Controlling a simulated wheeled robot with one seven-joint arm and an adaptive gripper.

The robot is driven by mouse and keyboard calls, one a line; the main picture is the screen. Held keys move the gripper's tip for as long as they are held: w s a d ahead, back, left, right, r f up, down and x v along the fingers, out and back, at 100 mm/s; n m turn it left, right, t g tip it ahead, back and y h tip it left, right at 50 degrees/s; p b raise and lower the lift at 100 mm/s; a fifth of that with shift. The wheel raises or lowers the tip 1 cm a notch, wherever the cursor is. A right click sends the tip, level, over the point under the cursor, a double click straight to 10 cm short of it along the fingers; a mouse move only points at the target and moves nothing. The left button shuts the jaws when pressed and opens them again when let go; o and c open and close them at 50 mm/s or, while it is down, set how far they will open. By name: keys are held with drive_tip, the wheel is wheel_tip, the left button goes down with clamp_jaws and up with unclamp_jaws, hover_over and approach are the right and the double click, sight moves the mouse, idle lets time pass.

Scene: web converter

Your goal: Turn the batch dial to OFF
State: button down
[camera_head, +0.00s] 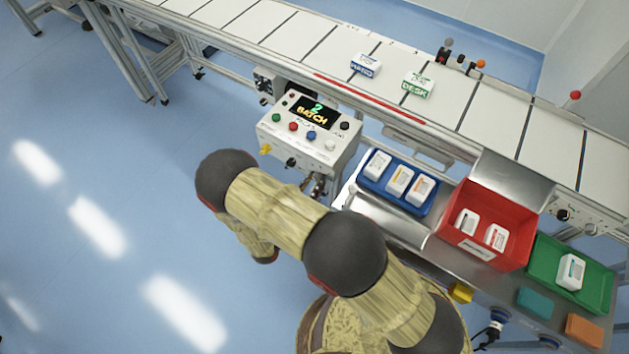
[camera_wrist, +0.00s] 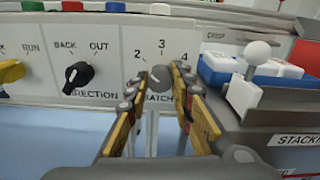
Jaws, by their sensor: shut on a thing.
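The batch dial (camera_wrist: 160,76) is a grey knob on the white control panel (camera_wrist: 215,40), with the numbers 2, 3 and 4 around its upper side and the BATCH label below, partly covered. My gripper (camera_wrist: 161,84) has its two yellow-and-grey fingers on either side of the dial, shut on it. I cannot tell where the dial points, and no OFF mark for it shows. In the head view the control box (camera_head: 278,133) has a display (camera_head: 314,112) reading "2 BATCH".
Left of the batch dial are the black direction dial (camera_wrist: 77,76) and a yellow dial (camera_wrist: 10,71). A joystick with a white ball (camera_wrist: 257,51) stands close right. Blue (camera_head: 416,207), red (camera_head: 513,245) and green (camera_head: 596,290) trays sit beside the conveyor (camera_head: 490,115).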

drive_tip(key=n+p, duration=0.2)
drive_tip(key=n, duration=0.3)
drive_tip(key=shift+r, duration=0.1)
drive_tip(key=n+p, duration=0.1)
drive_tip(key=n, duration=0.3)
drive_tip(key=shift+n+p, duration=0.3)
idle(0.5)
drive_tip(key=c, duration=1.5)
unclamp_jaws()
drive_tip(key=shift+c, duration=0.2)
drive_tip(key=shift+a, duration=0.1)
drive_tip(key=v, duration=1.2)
